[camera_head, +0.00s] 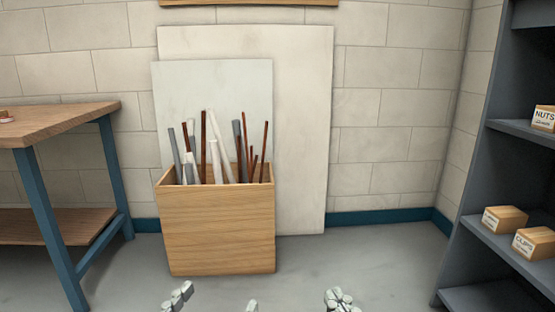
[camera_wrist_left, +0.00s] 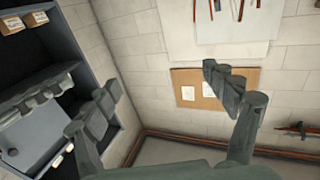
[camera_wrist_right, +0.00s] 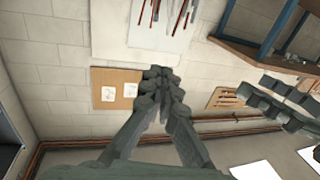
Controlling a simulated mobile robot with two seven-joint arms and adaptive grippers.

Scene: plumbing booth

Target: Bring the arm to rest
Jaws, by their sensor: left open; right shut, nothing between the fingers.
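My left gripper (camera_head: 215,303) shows only its fingertips at the bottom edge of the head view. They stand wide apart with nothing between them. The left wrist view also shows this gripper (camera_wrist_left: 168,98) open and empty, with wall and floor beyond. My right gripper (camera_head: 340,300) shows at the bottom edge of the head view, right of the left one, with its fingertips together. In the right wrist view its fingers (camera_wrist_right: 160,90) meet and hold nothing. Most of both arms is out of the head view.
A wooden bin (camera_head: 218,232) of pipes stands ahead against pale panels (camera_head: 305,130). A workbench (camera_head: 62,118) is at the left. A dark shelf unit (camera_head: 470,222) with small boxes (camera_head: 505,218) is at the right. The floor (camera_head: 350,265) between bin and shelf is clear.

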